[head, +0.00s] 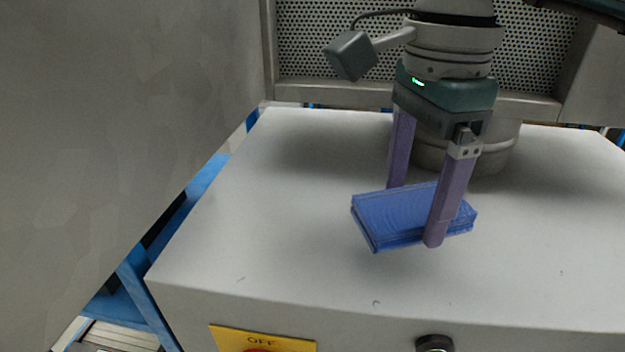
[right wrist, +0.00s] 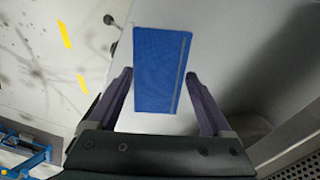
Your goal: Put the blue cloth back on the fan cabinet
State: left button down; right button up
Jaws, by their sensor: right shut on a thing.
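The blue cloth (head: 390,216) is a folded, flat rectangular stack, held slightly tilted between the fingers of my right gripper (head: 415,215) in the head view. It is over the white top of the fan cabinet (head: 270,240); whether its lower edge touches the top I cannot tell. In the right wrist view the cloth (right wrist: 160,75) lies between and beyond the two purple fingers of the right gripper (right wrist: 160,85). My left gripper is in neither view.
A yellow OFF label (head: 262,340) and a dark round knob (head: 434,343) are on the cabinet's front face. A perforated metal panel (head: 320,45) stands behind. A grey wall or panel (head: 120,110) fills the left. The cabinet top around the cloth is clear.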

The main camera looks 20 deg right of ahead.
aim_at(399, 258)
notch_tip(399, 258, down, 6)
jog(key=b, duration=0.3)
jog(key=shift+r, duration=0.15)
jog(key=o, duration=1.1)
notch_tip(399, 258, up, 8)
jog(key=b, duration=0.3)
jog(key=shift+w+r, duration=0.15)
jog(key=shift+r, duration=0.05)
notch_tip(399, 258, up, 3)
jog(key=shift+f, duration=0.15)
jog(key=shift+r, duration=0.5)
